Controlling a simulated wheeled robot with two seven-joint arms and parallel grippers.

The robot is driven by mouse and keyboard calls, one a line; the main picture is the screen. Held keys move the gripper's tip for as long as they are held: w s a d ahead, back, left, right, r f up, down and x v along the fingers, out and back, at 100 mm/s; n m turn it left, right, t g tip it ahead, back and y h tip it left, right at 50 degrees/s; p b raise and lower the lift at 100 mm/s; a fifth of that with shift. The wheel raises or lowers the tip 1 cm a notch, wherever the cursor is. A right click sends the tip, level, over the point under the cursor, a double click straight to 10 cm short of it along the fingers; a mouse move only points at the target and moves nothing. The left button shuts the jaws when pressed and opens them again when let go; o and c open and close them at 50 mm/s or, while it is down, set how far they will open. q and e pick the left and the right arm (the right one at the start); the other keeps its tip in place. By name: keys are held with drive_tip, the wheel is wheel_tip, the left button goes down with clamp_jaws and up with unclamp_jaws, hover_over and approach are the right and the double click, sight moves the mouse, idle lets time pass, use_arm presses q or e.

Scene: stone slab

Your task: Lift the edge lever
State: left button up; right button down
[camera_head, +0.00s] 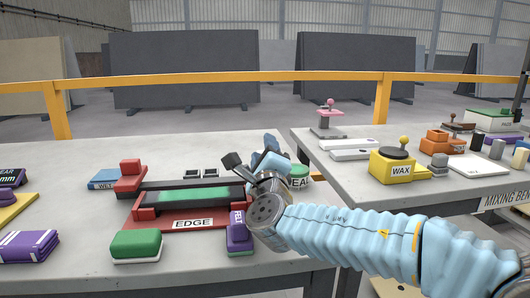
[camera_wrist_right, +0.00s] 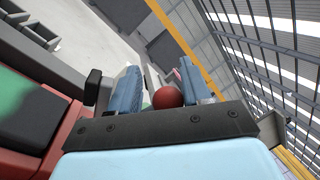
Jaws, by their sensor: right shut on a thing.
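The edge station (camera_head: 175,224) is a red base labelled EDGE on the near table, with dark rails, a green strip and red end blocks. It also shows at the left of the right wrist view (camera_wrist_right: 60,130). My right gripper (camera_head: 270,150) is at the station's right end. In the right wrist view, a red ball knob (camera_wrist_right: 167,97) sits between its two blue fingers, and the gripper is shut on it. I take the knob to be the edge lever's. In the head view the gripper hides the knob and lever. My left gripper is in neither view.
A purple block (camera_head: 239,236) and a green block (camera_head: 136,245) lie in front of the station. A green-topped round container (camera_head: 298,175) stands just right of my gripper. The mixing bench with a yellow WAX unit (camera_head: 400,168) is at right. A yellow rail (camera_head: 220,78) runs behind.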

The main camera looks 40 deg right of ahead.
drive_tip(key=shift+w+a+f+y, duration=0.25)
drive_tip(key=shift+f+y, duration=0.05)
drive_tip(key=shift+f, duration=0.2)
drive_tip(key=c, duration=0.5)
unclamp_jaws()
drive_tip(key=shift+r, duration=0.1)
drive_tip(key=shift+d+r, duration=0.1)
